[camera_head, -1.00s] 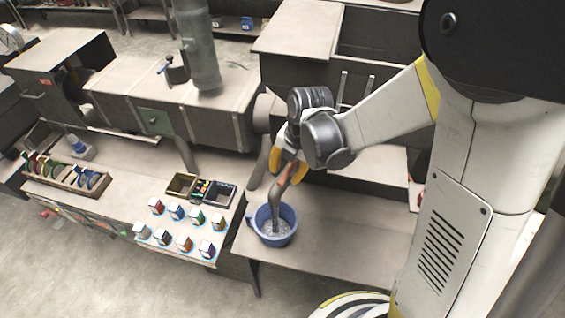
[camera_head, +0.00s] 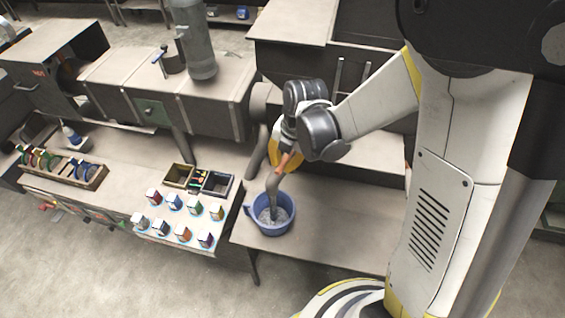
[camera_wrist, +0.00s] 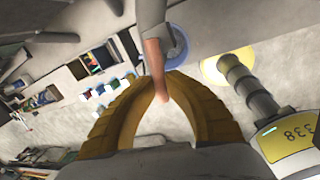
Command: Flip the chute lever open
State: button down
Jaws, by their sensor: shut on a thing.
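My gripper (camera_head: 284,158) has yellow fingers and is shut on an orange-brown lever-like handle. In the wrist view, the fingers (camera_wrist: 161,82) close around this handle (camera_wrist: 153,55), whose narrow end points towards the palm. A grey, bent tube-like part (camera_head: 272,186) runs on from the handle down into a blue bucket (camera_head: 268,231). The bucket stands upright near the front edge of the bench, with grey contents. The bucket's rim also shows behind the handle in the wrist view. The fingers hide part of the handle, and I cannot tell where it pivots.
Several small coloured boxes (camera_head: 183,234) stand on the left bench, with small trays (camera_head: 217,183) behind them. A wooden rack (camera_head: 93,178) is farther left. A large grey duct (camera_head: 215,100) and machine housing stand behind. Bare bench top (camera_head: 345,225) lies right of the bucket.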

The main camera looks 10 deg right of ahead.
jog(key=shift+s+d+f+n+b, duration=0.1)
jog(key=shift+s+d+n+b, duration=0.15)
jog(key=shift+n, duration=0.35)
jog(key=shift+w, duration=0.1)
jog(key=c, duration=1.4)
grip_release()
jog(key=r, duration=0.4)
jog(key=d+r, duration=0.1)
jog(key=r, duration=0.3)
jog(key=s+d+r, duration=0.1)
jog(key=r, duration=0.3)
jog(key=shift+s, duration=0.1)
